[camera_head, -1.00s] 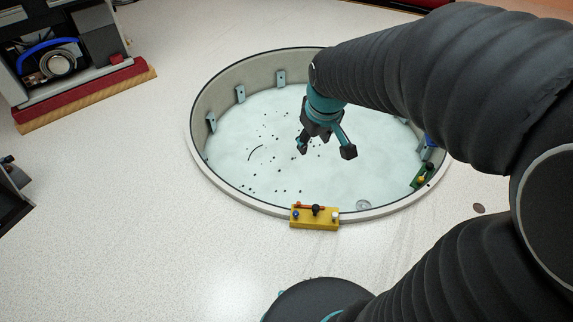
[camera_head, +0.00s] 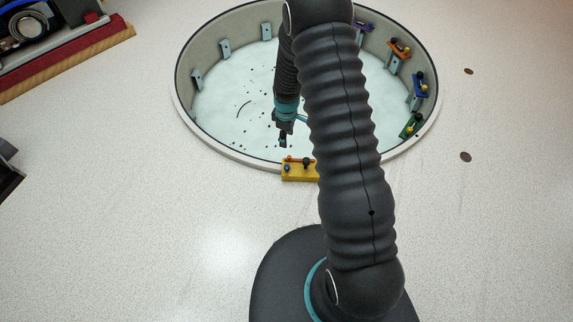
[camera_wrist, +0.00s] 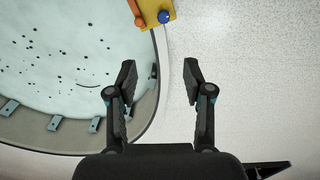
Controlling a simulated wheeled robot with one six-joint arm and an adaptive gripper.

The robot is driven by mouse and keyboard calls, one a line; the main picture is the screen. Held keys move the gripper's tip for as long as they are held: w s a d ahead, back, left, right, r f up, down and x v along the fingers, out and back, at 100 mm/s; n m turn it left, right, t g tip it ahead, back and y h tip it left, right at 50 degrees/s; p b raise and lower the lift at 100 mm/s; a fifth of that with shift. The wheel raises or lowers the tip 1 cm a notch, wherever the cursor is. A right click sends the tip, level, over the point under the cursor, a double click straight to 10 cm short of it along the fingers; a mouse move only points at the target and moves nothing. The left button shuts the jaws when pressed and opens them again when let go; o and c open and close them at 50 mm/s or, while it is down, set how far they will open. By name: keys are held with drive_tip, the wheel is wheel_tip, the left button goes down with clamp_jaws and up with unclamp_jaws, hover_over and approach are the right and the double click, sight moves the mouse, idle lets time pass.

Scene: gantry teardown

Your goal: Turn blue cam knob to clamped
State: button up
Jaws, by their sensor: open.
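A yellow block (camera_head: 296,176) sits on the front rim of the round pit, with an orange bar, a black knob and a blue knob (camera_head: 287,168). My arm hides its right end. In the wrist view the yellow block (camera_wrist: 151,7) shows at the top edge, partly cut off, with the round blue knob (camera_wrist: 165,17) on it. My gripper (camera_wrist: 158,82) is open and empty, with the blue knob beyond its fingertips and apart from them. In the head view my gripper (camera_head: 284,140) hangs behind the yellow block. The knob's turn angle cannot be told.
The pit's pale rim (camera_head: 240,156) surrounds a light floor with dark specks. Blue (camera_head: 419,84), orange (camera_head: 399,50), purple (camera_head: 361,27) and green (camera_head: 411,124) blocks line its right wall. Grey brackets line the left wall. Open speckled floor lies in front.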

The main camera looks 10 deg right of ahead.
hover_over(287, 167)
wheel_tip(287, 167, down, 5)
drive_tip(key=shift+n, duration=0.4)
wheel_tip(287, 167, down, 14)
drive_tip(key=shift+w+r, duration=0.1)
drive_tip(key=shift+r, duration=0.1)
clamp_jaws()
